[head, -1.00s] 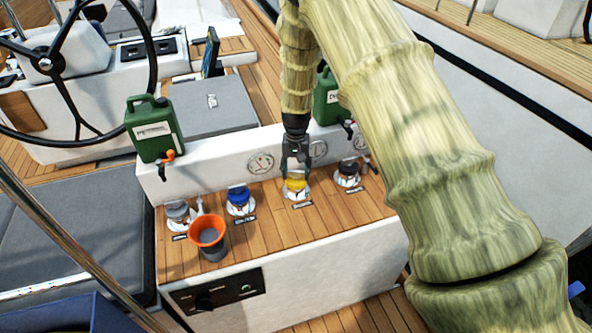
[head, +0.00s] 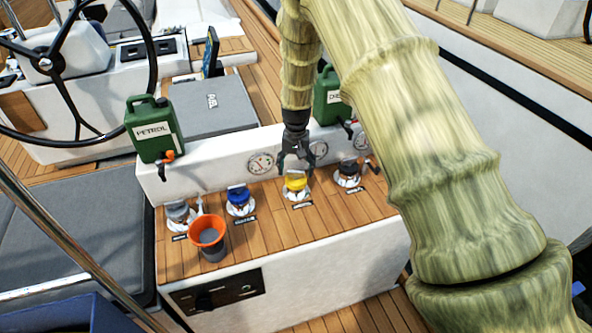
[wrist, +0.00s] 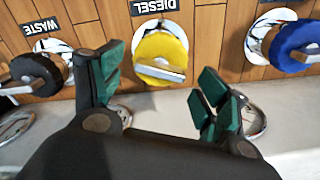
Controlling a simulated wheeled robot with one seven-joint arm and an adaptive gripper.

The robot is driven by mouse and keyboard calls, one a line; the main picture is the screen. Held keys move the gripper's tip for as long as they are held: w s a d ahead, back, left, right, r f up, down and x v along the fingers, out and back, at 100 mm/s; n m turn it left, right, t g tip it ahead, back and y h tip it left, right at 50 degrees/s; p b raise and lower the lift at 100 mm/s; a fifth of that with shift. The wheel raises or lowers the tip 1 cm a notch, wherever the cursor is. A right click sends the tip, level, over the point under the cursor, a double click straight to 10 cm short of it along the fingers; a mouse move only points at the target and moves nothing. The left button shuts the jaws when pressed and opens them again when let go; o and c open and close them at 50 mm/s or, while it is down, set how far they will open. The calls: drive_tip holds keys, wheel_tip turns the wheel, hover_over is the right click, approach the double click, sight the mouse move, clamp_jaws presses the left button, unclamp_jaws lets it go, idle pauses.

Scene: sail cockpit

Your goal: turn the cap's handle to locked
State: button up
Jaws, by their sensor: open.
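The yellow cap (head: 296,182) sits on the wooden deck panel, between the blue cap and the dark cap. In the wrist view the yellow cap (wrist: 160,55) lies below the DIESEL label (wrist: 161,6), with its pale bar handle (wrist: 159,72) across its near side. My gripper (head: 294,168) is above and just behind the yellow cap. In the wrist view my gripper (wrist: 160,85) has its green-padded fingers spread wide, with nothing between them but a view of the cap beyond. The fingers look apart from the cap and handle.
A blue cap (head: 240,200), a grey cap (head: 178,213) and a dark cap (head: 348,172) share the panel. An orange funnel (head: 207,231) stands at front left. Green cans, PETROL (head: 155,130) and another (head: 329,97), stand on the ledge behind.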

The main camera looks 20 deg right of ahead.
wheel_tip(320, 180, up, 10)
drive_tip(key=shift+r, duration=0.25)
idle(0.6)
